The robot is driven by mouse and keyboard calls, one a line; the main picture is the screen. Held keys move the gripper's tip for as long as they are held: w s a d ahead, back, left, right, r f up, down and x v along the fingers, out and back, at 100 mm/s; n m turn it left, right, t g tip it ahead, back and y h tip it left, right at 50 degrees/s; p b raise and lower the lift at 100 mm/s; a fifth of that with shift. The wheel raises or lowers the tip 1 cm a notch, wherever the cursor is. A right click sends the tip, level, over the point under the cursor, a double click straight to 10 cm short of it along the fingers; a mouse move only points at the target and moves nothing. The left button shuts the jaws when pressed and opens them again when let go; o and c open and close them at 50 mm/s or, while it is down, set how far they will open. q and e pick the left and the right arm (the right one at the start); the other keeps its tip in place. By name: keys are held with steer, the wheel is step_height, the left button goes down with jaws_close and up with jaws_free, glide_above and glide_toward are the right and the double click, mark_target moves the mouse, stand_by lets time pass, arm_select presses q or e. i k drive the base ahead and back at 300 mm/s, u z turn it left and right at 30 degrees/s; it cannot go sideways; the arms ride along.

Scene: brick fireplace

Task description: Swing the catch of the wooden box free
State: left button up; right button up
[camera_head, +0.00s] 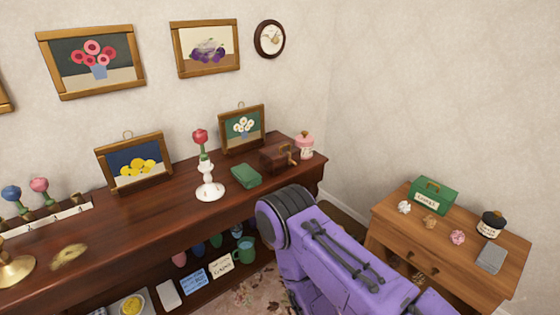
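The wooden box (273,160) is small and dark brown. It stands on the dark wooden sideboard (130,228) near its right end, between a green framed flower picture and a pink-and-white jar. A small lighter brown piece on the box's right side looks like the catch (291,156); its exact position is too small to tell. A purple arm of mine comes in from the bottom right, with its dark round joint in front of the sideboard, below the box. Neither of my grippers shows in this view.
The pink-and-white jar (305,147) stands close on the right. A lower wooden cabinet (455,238) at right holds a green tin (432,195) and small items.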

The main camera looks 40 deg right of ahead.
mark_target(289, 161)
steer(key=z, duration=1.3)
